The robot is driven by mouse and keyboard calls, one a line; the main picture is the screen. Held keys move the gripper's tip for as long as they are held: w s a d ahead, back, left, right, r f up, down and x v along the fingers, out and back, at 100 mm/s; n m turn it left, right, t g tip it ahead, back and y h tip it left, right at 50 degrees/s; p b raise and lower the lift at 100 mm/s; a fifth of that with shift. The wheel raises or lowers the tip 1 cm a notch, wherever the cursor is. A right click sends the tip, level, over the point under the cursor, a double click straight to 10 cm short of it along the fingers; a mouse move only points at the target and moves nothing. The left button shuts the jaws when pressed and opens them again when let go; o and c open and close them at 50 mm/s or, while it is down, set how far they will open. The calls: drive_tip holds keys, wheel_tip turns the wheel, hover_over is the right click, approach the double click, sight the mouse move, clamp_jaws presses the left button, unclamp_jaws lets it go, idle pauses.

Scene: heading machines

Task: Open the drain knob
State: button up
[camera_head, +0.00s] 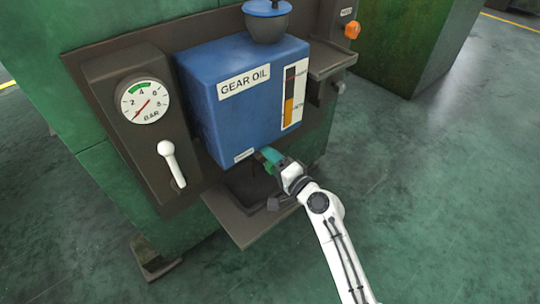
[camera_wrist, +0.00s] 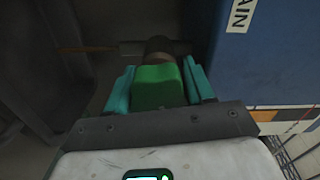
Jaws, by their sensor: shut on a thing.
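The green drain knob (camera_wrist: 157,88) sits at the end of a dark round stem in the wrist view. My gripper (camera_wrist: 158,84) has its teal fingers on either side of the knob, shut on it. In the head view my gripper (camera_head: 270,158) reaches in from the lower right to the lower front edge of the blue gear oil tank (camera_head: 222,118). There the fingers largely hide the knob. A label ending in "AIN" (camera_wrist: 240,15) is beside the knob in the wrist view. The tank's sight gauge (camera_head: 294,94) shows an amber column.
A dark tray (camera_head: 238,226) juts out below the tank, close under my gripper. A pressure gauge (camera_head: 143,101) and a white lever (camera_head: 171,162) are on the left panel. An orange knob (camera_head: 352,30) is at the upper right. The floor at right is clear.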

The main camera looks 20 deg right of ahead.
drive_tip(key=m+p, duration=0.1)
drive_tip(key=m, duration=0.3)
drive_tip(key=shift+f+m+p, duration=0.2)
drive_tip(key=shift+m+p, duration=0.2)
idle(0.4)
drive_tip(key=o, duration=1)
